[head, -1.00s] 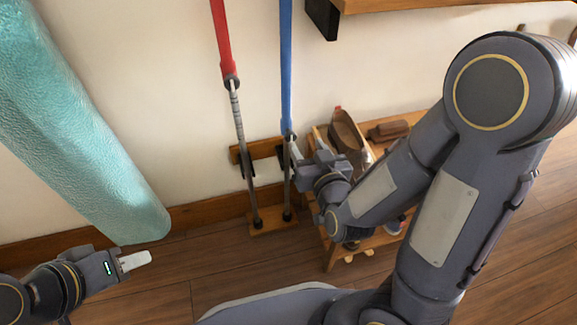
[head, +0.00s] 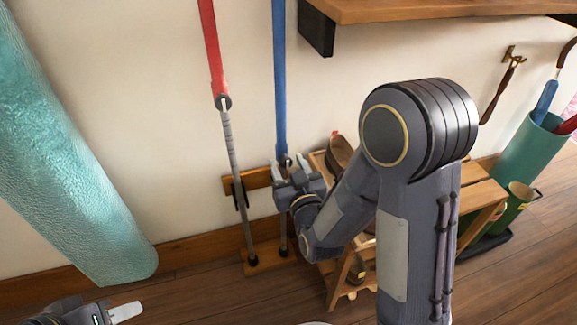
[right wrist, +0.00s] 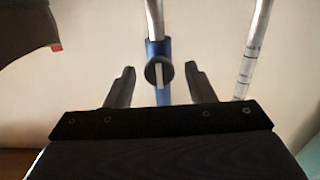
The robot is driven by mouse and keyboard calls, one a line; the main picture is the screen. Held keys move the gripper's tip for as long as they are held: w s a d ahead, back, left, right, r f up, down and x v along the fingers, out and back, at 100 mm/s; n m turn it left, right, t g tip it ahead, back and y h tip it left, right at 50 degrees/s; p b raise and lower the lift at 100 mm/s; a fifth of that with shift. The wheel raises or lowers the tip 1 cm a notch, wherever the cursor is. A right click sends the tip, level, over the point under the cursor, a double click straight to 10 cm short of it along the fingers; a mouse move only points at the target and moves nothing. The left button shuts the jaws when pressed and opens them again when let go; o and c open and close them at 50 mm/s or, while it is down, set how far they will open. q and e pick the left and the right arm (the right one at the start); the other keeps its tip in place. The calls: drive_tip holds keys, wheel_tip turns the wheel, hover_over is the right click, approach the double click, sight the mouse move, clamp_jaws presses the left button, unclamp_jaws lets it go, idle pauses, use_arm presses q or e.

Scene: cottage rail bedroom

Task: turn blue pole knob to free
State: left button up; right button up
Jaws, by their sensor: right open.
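The blue pole (head: 280,80) stands upright against the wall, with a blue upper tube and a silver lower tube. Its dark round knob (right wrist: 159,72) carries a pale bar that looks roughly in line with the pole in the right wrist view. My right gripper (right wrist: 160,78) is open, with one finger on each side of the knob and a gap to both. In the head view my right gripper (head: 287,168) is at the pole's joint and largely hides the knob. My left gripper (head: 124,312) is low at the left, away from the pole; its jaw opening is unclear.
A red pole (head: 210,45) stands just left of the blue one, both in a wooden rack (head: 262,262). A wooden shoe shelf (head: 338,290) is right of the poles, partly behind my right arm. A rolled teal mat (head: 75,160) leans at left. A wooden shelf (head: 430,8) overhangs above.

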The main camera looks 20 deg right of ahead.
drive_tip(key=c, duration=1)
drive_tip(key=shift+o, duration=0.2)
drive_tip(key=shift+n, duration=0.4)
drive_tip(key=shift+n+b, duration=0.35)
drive_tip(key=shift+n, duration=0.55)
drive_tip(key=n, duration=0.3)
drive_tip(key=shift+a+n, duration=0.1)
drive_tip(key=shift+n, duration=0.3)
drive_tip(key=n, duration=0.5)
drive_tip(key=n+p, duration=0.1)
drive_tip(key=n, duration=0.5)
drive_tip(key=shift+f, duration=0.1)
drive_tip(key=shift+n, duration=0.4)
